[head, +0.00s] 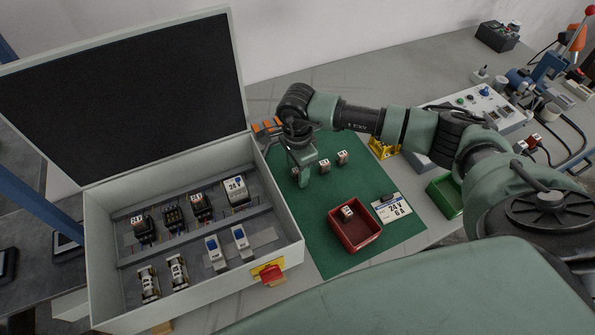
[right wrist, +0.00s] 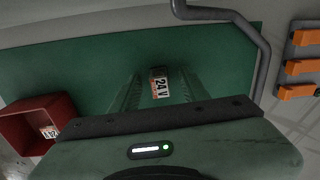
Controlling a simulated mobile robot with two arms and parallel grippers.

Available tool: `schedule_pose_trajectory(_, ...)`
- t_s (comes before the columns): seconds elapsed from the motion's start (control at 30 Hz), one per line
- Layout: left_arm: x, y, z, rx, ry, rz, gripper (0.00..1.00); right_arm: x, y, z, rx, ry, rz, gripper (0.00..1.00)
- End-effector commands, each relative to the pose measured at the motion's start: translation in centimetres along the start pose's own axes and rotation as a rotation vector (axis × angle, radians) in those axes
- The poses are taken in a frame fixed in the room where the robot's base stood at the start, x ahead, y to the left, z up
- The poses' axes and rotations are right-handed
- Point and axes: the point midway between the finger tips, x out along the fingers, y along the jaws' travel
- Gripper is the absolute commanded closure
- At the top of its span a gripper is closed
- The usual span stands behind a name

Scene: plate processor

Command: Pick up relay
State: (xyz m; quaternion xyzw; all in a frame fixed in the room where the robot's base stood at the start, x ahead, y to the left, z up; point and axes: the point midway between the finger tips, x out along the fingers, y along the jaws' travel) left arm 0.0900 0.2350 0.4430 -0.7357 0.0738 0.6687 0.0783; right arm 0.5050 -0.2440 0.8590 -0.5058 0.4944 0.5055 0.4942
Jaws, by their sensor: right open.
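Small white relays stand on the green mat (head: 311,225). One relay (head: 324,165) and another relay (head: 342,156) stand clear to the right of my right gripper (head: 302,176). A third relay (head: 295,171) is at the gripper, partly hidden by it. In the right wrist view a relay with a 24V label (right wrist: 160,84) shows between the two fingers of my right gripper (right wrist: 161,92), which is open. I cannot tell whether the fingers touch it. One more relay (head: 347,212) lies in the red bin (head: 363,238). My left gripper is not in view.
An open grey case (head: 293,247) with fitted modules stands left of the mat. Orange clips (head: 268,126) are beside the case at the back. A 24V 6A unit (head: 391,208) and a green bin (head: 446,196) are to the right.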

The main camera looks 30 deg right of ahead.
Motion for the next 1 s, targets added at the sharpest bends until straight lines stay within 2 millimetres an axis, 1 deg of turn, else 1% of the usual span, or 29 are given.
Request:
schedule_pose_trajectory(0.07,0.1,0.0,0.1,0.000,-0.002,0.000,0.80,0.0,0.0,0.0,0.000,0.000,0.000,0.55)
schedule_pose_trajectory(0.1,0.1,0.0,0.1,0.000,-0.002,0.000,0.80,0.0,0.0,0.0,0.000,0.000,0.000,0.57)
schedule_pose_trajectory(0.17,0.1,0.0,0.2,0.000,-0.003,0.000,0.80,0.0,0.0,0.0,0.000,0.000,0.000,0.74)
schedule_pose_trajectory(0.2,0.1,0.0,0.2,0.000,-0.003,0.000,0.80,0.0,0.0,0.0,0.000,0.000,0.000,0.85)
schedule_pose_trajectory(0.27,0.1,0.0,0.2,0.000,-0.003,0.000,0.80,0.0,0.0,0.0,0.000,0.000,0.000,1.00)
schedule_pose_trajectory(0.57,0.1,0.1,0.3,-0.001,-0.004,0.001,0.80,-0.1,0.0,0.0,0.000,0.000,-0.001,1.00)
schedule_pose_trajectory(0.73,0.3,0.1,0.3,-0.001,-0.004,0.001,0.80,-0.8,-0.1,0.0,-0.001,-0.002,-0.002,1.00)
schedule_pose_trajectory(0.87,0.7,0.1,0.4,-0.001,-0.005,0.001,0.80,-2.4,-0.1,0.0,-0.001,-0.001,-0.005,1.00)
schedule_pose_trajectory(0.97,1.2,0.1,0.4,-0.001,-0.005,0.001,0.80,-4.4,-0.2,0.0,-0.001,-0.001,-0.007,1.00)
schedule_pose_trajectory(1.0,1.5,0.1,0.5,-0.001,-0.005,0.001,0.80,-5.3,-0.2,0.0,-0.001,-0.001,-0.007,1.00)
